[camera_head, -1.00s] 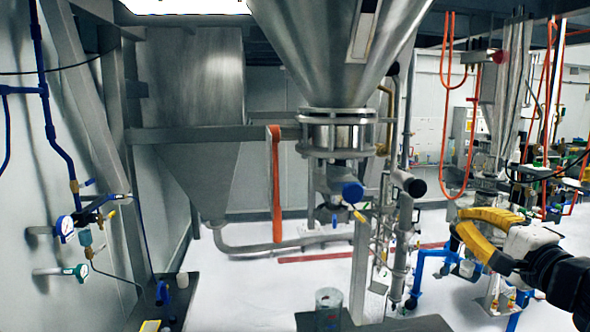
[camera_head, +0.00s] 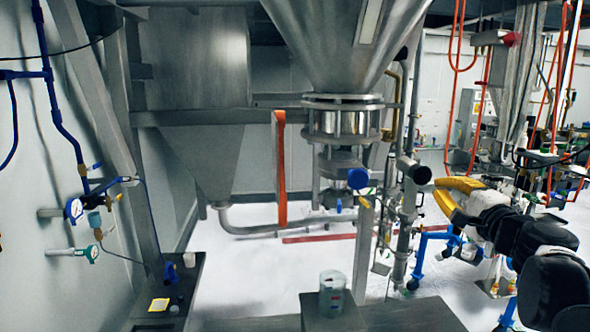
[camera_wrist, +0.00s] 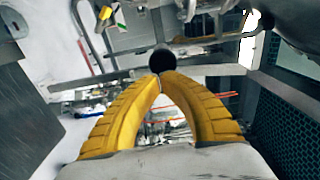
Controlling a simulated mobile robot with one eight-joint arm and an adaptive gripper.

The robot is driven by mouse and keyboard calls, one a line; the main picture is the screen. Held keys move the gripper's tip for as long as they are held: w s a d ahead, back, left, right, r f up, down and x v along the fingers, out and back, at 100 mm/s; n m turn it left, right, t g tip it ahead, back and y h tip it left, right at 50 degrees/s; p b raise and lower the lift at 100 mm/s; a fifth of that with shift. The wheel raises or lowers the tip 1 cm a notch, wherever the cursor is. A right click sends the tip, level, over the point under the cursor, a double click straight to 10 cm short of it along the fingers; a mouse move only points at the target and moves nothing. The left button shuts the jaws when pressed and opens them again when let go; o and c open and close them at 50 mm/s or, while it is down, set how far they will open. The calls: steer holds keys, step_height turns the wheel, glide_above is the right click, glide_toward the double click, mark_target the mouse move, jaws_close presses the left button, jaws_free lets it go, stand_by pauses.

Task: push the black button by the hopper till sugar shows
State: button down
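The steel hopper (camera_head: 345,45) hangs at the top middle of the head view. The round black button (camera_head: 421,175) is at the end of a short steel part on the pipework right of the hopper's outlet. In the wrist view the button (camera_wrist: 162,60) shows just beyond my fingertips. My gripper (camera_head: 437,184) has yellow fingers and is just right of the button. In the wrist view my gripper (camera_wrist: 163,76) is shut with its tips together and nothing between them. I cannot tell whether the tips touch the button. I see no sugar.
A clear beaker (camera_head: 332,294) stands on a dark platform (camera_head: 415,312) below the hopper outlet. Vertical pipes (camera_head: 401,240) stand close by. Gauges (camera_head: 74,209) are on the left wall.

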mark_target(427, 179)
steer(key=w+p, duration=0.1)
steer(key=w, duration=0.3)
steer(key=shift+w+a, duration=0.1)
steer(key=shift+w, duration=0.1)
